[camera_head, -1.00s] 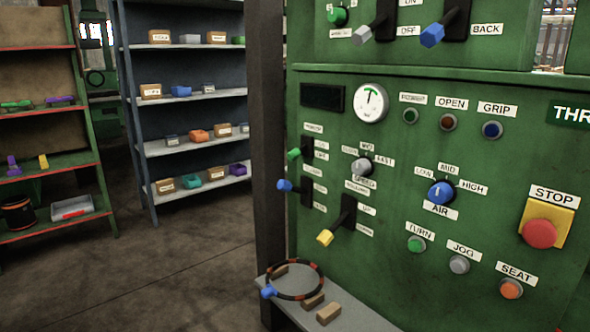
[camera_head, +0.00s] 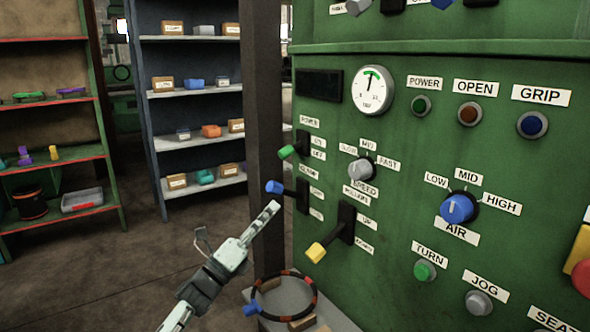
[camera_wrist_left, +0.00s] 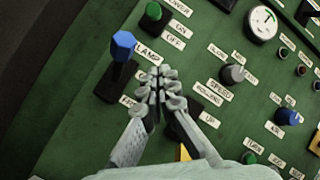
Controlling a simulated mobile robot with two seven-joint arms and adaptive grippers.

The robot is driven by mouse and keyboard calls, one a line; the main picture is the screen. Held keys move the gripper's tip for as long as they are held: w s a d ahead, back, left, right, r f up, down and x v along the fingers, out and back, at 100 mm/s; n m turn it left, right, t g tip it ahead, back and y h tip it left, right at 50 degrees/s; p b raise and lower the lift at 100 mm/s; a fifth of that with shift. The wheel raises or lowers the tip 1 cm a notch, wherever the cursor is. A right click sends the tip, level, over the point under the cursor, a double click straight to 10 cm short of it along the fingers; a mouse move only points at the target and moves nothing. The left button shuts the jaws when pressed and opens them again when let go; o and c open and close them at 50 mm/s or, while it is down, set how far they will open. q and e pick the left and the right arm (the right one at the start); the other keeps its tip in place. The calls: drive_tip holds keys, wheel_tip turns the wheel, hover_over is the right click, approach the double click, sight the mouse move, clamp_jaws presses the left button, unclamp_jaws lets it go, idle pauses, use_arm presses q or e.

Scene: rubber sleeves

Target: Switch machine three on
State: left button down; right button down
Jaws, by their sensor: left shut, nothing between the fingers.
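Machine three is the green panel (camera_head: 395,200) filling the right of the head view. Its power lever with a green knob (camera_head: 287,152) is at the panel's left edge, tilted downward, beside ON and OFF labels. The green knob also shows at the top of the left wrist view (camera_wrist_left: 153,14). A dark green POWER light (camera_head: 421,104) is at the upper middle. My left gripper (camera_head: 273,208) is shut and empty, below and left of the green lever. In the wrist view its fingertips (camera_wrist_left: 160,78) are apart from it, just right of the blue-knobbed lever. My right gripper is not in view.
The blue-knobbed clamp lever (camera_head: 273,187) sits just below the green one, close to my fingertips. A yellow-knobbed lever (camera_head: 316,252) is lower right. A dark post (camera_head: 265,90) stands left of the panel. A ring (camera_head: 313,296) rests on the low ledge. Shelves stand at left.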

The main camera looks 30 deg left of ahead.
sight(292, 149)
use_arm(q)
drive_tip(key=shift+s+r, duration=0.1)
drive_tip(key=shift+s, duration=0.05)
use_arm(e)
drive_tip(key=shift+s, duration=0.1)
